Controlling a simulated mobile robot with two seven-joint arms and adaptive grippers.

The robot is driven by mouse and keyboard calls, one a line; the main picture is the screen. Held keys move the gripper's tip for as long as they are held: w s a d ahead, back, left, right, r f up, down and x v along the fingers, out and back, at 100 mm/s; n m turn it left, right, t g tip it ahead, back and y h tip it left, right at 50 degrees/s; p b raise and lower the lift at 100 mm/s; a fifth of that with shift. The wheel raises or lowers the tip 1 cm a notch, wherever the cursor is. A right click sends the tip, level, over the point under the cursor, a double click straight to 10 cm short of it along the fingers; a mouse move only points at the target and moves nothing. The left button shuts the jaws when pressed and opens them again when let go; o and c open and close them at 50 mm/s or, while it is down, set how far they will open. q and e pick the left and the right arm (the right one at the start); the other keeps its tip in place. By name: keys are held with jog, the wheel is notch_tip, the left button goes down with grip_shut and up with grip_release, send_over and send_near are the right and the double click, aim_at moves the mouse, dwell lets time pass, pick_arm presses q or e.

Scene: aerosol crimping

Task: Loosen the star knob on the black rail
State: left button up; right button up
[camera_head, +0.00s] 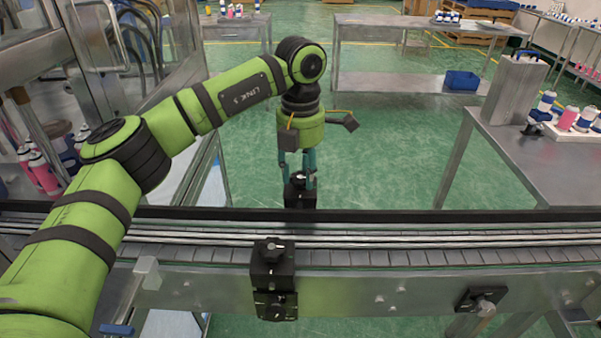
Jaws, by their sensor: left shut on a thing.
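The black rail (400,214) runs along the far side of the conveyor. A black clamp block (300,201) stands at this rail, with a dark star knob (298,179) on top. My left gripper (299,183) points straight down over it, its two teal fingers on either side of the knob and shut on it. The fingers partly hide the knob, so its exact turn cannot be seen. My right gripper is not in view.
A second black clamp block with knobs (273,272) sits on the conveyor's near side. Another black knob bracket (482,299) is on the near frame at right. A steel table (530,160) with bottles stands right. Green floor behind the rail is clear.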

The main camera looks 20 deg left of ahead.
aim_at(300, 177)
pick_arm(q)
jog(key=shift+s+f+n+b, duration=0.15)
jog(key=shift+n+b, duration=0.15)
jog(key=shift+n, duration=1.2)
jog(key=o, duration=1.1)
jog(key=shift+o, duration=0.2)
notch_tip(300, 177, up, 12)
